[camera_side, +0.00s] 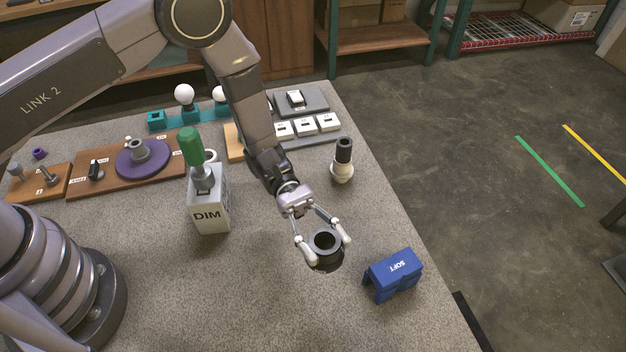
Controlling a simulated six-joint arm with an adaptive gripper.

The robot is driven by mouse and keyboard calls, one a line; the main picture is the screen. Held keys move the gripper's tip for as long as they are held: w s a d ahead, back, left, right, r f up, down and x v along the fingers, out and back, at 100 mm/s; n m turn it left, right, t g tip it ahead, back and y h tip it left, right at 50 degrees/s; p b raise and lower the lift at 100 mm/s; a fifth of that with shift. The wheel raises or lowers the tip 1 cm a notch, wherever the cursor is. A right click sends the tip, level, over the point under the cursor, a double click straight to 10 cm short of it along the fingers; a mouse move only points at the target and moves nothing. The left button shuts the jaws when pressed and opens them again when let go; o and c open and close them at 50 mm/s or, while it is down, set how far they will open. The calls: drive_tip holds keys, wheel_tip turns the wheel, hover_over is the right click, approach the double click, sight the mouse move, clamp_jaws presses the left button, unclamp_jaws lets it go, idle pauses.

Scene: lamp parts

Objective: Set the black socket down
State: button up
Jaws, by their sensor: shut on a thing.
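The black socket (325,241) is a short ring-shaped cylinder with an open top. My gripper (324,246) is shut on it, with one pale fingertip on each side. The socket is upright or nearly so, at the right front part of the table. I cannot tell whether its underside touches the table or hangs a little above it.
A blue block marked SOFT (393,274) stands to the right of the socket. A white bulb with a black top (342,161) stands behind. A grey DIM box (208,207) with a green-handled tool (191,147) stands left. The grey table (270,300) is clear in front.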

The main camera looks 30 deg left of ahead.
drive_tip(key=s+a+f+m+g+y, duration=0.1)
drive_tip(key=f, duration=0.1)
drive_tip(key=s+f+g+y, duration=0.1)
drive_tip(key=f, duration=0.1)
drive_tip(key=s+a+f+m+g, duration=0.1)
drive_tip(key=f, duration=0.1)
drive_tip(key=shift+s+a+f+m+y, duration=0.1)
drive_tip(key=shift+s+a+m+y, duration=0.1)
drive_tip(key=shift+a+m+y, duration=0.15)
drive_tip(key=shift+f, duration=2.05)
drive_tip(key=shift+f, duration=0.1)
drive_tip(key=o, duration=1.1)
drive_tip(key=shift+o, duration=0.2)
